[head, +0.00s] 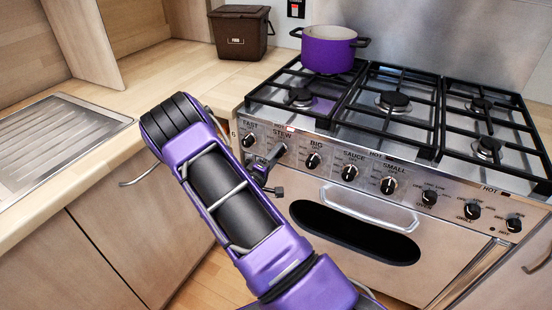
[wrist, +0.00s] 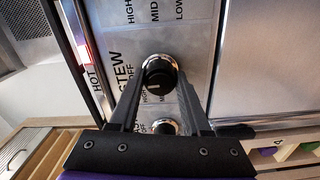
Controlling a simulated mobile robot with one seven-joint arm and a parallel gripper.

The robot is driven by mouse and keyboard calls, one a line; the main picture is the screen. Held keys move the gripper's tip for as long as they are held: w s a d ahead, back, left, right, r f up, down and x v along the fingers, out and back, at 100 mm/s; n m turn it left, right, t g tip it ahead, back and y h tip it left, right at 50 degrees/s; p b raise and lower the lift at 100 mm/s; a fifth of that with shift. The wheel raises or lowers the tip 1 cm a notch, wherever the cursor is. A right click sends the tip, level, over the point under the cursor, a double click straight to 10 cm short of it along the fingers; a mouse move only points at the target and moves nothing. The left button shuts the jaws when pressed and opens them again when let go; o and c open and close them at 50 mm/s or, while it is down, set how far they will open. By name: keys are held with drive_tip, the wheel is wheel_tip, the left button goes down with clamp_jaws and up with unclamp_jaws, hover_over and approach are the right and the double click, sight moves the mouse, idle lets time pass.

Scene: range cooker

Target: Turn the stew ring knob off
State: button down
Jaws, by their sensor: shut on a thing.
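The stew knob (wrist: 160,76) is a round black knob with a bright metal collar on the steel control panel, beside the STEW and OFF lettering. My gripper (wrist: 163,92) has its two dark fingers on either side of this knob and is shut on it. A pale mark shows on the knob's face, but I cannot tell surely which setting it points to. In the head view my gripper (head: 268,163) reaches the panel under the STEW label, and its fingers partly hide the knob there.
The fast knob (head: 248,140) is close on the left and the big knob (head: 313,160) on the right. A red hot light (head: 290,129) glows above. A purple pot (head: 328,50) stands at the back left of the hob. The oven handle (head: 370,208) is below.

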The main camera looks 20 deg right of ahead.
drive_tip(key=shift+m, duration=0.4)
drive_tip(key=shift+c, duration=1.8)
unclamp_jaws()
drive_tip(key=v, duration=1.7)
drive_tip(key=shift+s+a, duration=0.2)
